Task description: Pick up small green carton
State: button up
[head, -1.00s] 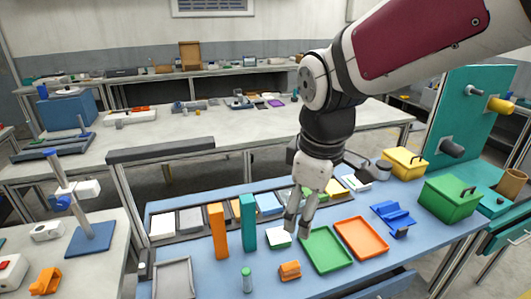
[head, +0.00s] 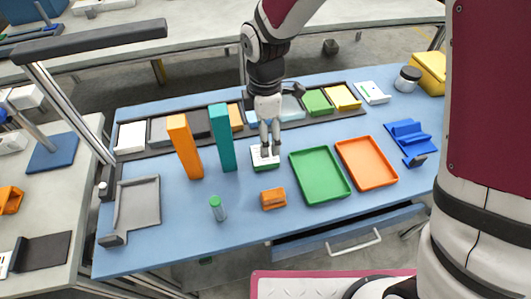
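The small green carton (head: 259,163) lies on the blue table, behind the small orange block and left of the green tray. It has a white top and green sides. My gripper (head: 269,152) points down over it, and its fingers cover part of the white top. The two fingers stand apart with a narrow gap between them. I cannot tell whether the fingertips touch the carton.
A tall teal block (head: 222,138) and a tall orange block (head: 185,147) stand close on the left. In front are an orange block (head: 273,199) and a green-capped bottle (head: 217,209). A green tray (head: 321,196) and an orange tray (head: 366,183) lie to the right.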

notch_tip(320, 180, down, 7)
jog(key=shift+s+f, duration=0.1)
jog(key=shift+f, duration=0.1)
jog(key=shift+a, duration=0.1)
jog(key=c, duration=1.3)
jog(key=shift+o, duration=0.2)
